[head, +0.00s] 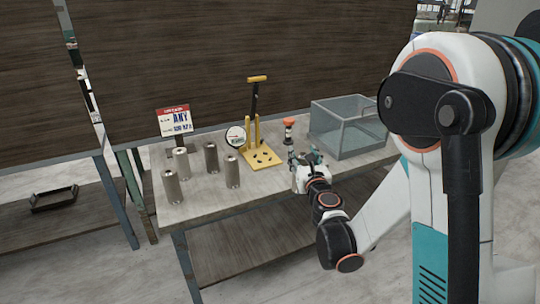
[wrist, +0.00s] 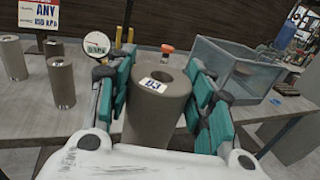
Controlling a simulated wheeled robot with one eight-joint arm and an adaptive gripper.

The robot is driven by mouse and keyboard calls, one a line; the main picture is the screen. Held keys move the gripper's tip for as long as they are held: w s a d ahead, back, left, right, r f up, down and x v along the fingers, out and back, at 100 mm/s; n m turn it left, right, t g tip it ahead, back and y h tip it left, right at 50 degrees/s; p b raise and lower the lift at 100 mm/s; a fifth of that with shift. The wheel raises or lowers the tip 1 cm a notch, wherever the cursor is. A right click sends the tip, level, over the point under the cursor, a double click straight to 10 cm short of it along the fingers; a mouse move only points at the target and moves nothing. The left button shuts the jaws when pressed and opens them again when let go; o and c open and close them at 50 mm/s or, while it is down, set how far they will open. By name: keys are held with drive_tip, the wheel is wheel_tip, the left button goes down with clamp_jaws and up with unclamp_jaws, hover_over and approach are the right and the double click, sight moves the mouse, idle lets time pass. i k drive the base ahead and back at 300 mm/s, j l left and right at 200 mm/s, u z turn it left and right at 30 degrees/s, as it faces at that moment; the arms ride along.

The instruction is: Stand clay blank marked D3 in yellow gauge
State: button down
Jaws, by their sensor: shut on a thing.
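The clay blank marked D3 (wrist: 158,108) is a grey-brown cylinder with a hole in its top and a white label. It is upright in the wrist view, and my gripper (wrist: 160,95) is shut on it with teal fingers on both sides. In the head view my gripper (head: 308,160) is over the front right part of the table, right of the yellow gauge; the held blank is hard to make out there. The yellow gauge (head: 262,158) has a base plate with holes, upright posts and a tall black lever. Its round dial (head: 235,136) is at its left; the dial also shows in the wrist view (wrist: 97,44).
Several similar cylinders (head: 211,158) stand on the table (head: 215,203) at the left. A sign reading ANY (head: 174,121) is behind them. An orange-topped item (head: 289,123) stands right of the gauge, beside a clear-walled grey bin (head: 345,138). The table front between cylinders and gripper is clear.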

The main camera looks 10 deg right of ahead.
sight(262, 158)
drive_tip(key=i+j+z, duration=0.2)
drive_tip(key=z, duration=0.3)
drive_tip(key=i+j+z, duration=0.1)
drive_tip(key=j+z, duration=0.35)
drive_tip(key=i+j+z, duration=0.1)
drive_tip(key=j, duration=0.45)
drive_tip(key=i+j, duration=0.15)
drive_tip(key=j, duration=0.4)
drive_tip(key=i+j+z, duration=0.15)
drive_tip(key=j, duration=0.45)
drive_tip(key=j+z, duration=0.1)
drive_tip(key=j, duration=0.45)
